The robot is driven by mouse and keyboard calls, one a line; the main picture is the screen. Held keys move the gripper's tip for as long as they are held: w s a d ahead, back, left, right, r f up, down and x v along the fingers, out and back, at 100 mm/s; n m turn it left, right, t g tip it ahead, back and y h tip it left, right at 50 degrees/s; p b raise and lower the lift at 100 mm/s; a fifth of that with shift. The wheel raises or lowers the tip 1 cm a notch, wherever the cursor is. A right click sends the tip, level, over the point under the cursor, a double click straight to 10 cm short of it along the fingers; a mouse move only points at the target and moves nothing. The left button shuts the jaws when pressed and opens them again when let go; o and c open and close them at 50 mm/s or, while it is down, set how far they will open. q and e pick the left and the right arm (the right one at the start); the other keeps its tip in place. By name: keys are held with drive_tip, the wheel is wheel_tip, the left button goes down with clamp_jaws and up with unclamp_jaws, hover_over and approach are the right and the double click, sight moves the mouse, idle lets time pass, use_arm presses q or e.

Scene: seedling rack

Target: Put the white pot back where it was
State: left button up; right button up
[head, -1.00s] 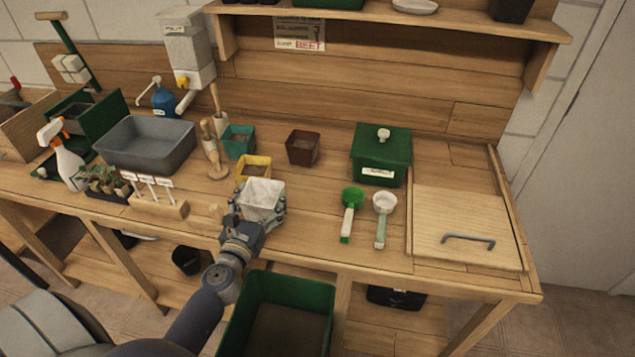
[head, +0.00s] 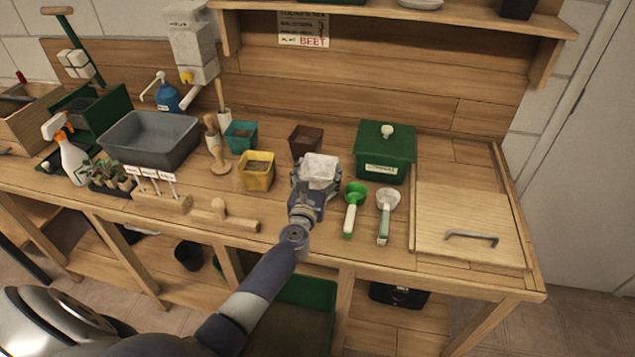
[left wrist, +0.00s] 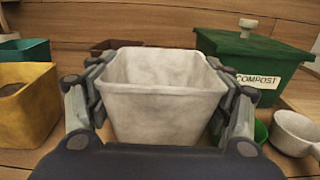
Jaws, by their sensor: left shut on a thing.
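The white pot (head: 321,168) is square and upright between the fingers of my left gripper (head: 316,180). In the left wrist view the white pot (left wrist: 160,100) fills the middle, with the two fingers of the left gripper (left wrist: 160,110) on its left and right sides. The pot's inside looks empty in the part that shows. In the head view it is in front of the brown pot (head: 304,140), left of the green compost box (head: 384,155). I cannot tell whether its base touches the bench. My right gripper is not in view.
A yellow pot (head: 257,172) and a teal pot (head: 240,136) stand to the left. A green scoop (head: 354,197) and a white scoop (head: 388,203) lie close on the right. A wooden tool (head: 222,217) lies at the bench's front edge.

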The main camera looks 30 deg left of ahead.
sight(321, 170)
use_arm(q)
drive_tip(key=shift+a+f+b, duration=0.1)
drive_tip(key=shift+f+b, duration=0.2)
drive_tip(key=shift+f, duration=1.15)
drive_tip(key=shift+s+f+b, duration=0.1)
drive_tip(key=shift+f+b, duration=0.1)
drive_tip(key=shift+b, duration=0.1)
drive_tip(key=o, duration=1.2)
drive_tip(key=shift+r, duration=0.15)
drive_tip(key=shift+r+p, duration=0.15)
drive_tip(key=shift+p, duration=0.2)
drive_tip(key=v, duration=1.2)
